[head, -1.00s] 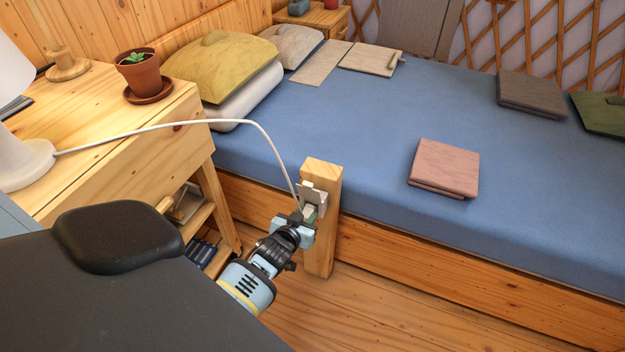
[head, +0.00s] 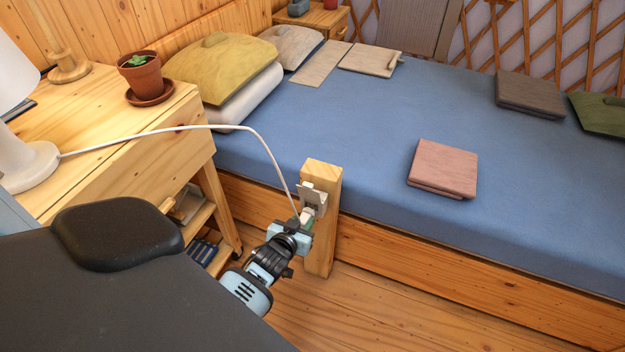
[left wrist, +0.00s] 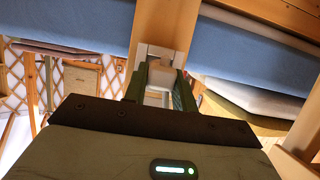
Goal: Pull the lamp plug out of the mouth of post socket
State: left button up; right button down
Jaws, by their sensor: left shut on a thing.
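The post socket (head: 314,196) is a pale bracket-like fitting on the upper part of a wooden bed post (head: 324,230). The white lamp plug (head: 307,214) is at its mouth, with the white cord rising from it. My left gripper (head: 302,226) is shut on the plug, just below and left of the socket. In the left wrist view, the two dark green fingers (left wrist: 160,92) hold the pale plug (left wrist: 157,98) between them, with the socket (left wrist: 162,54) just ahead. I cannot tell how deep the plug sits. My right gripper is out of view.
The cord (head: 180,128) arches over the wooden nightstand (head: 85,115) to the white lamp (head: 28,165). A potted plant (head: 143,75) stands there. The blue bed (head: 370,150) lies behind the post. The floor (head: 360,310) in front of the bed is clear.

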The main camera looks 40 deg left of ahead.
pick_arm(q)
jog(key=shift+s, duration=0.1)
jog(key=shift+s+d+p, duration=0.25)
jog(key=shift+s+p, duration=0.2)
jog(key=shift+s, duration=0.45)
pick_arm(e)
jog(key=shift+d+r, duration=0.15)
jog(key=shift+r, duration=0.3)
